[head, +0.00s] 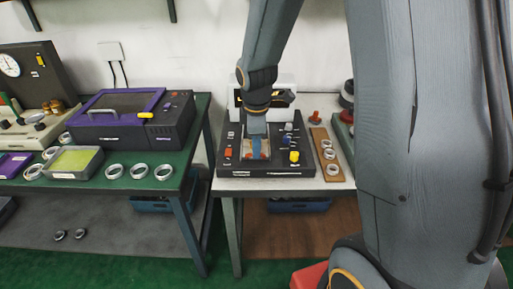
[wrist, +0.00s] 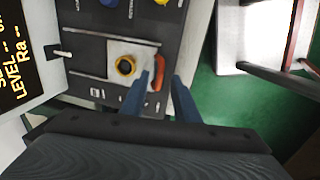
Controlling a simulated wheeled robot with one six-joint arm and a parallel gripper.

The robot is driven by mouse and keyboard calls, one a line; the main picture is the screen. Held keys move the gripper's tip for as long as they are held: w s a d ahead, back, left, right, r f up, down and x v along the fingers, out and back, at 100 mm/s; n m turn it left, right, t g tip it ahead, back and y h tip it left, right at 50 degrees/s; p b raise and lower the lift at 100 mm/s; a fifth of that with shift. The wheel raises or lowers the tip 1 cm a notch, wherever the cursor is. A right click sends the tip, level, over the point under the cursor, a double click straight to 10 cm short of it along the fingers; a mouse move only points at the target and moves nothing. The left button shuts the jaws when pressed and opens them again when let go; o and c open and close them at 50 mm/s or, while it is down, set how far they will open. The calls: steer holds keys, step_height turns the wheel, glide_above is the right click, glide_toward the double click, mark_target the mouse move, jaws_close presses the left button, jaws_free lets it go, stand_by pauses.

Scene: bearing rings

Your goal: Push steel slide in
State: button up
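The steel slide (wrist: 116,48) is a pale plate in the black machine. A dark ring with a yellow rim (wrist: 125,65) sits on it, and an orange-red handle (wrist: 158,72) stands at its right edge in the wrist view. My gripper (wrist: 162,78) is open, with its two blue fingers apart and the handle close to the gap between their tips. I cannot tell whether a finger touches it. In the head view my gripper (head: 256,150) is low over the black machine (head: 275,170) and hides much of the slide.
The machine has red, yellow (head: 294,156) and blue knobs. A lit display (wrist: 25,50) stands beside it. A wooden strip with several rings (head: 328,155) lies to the right. The left green bench holds a purple-black box (head: 130,118), a tray (head: 72,162) and loose rings.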

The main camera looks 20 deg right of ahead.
steer(key=shift+w+f, duration=0.1)
steer(key=shift+f, duration=0.75)
jaws_close()
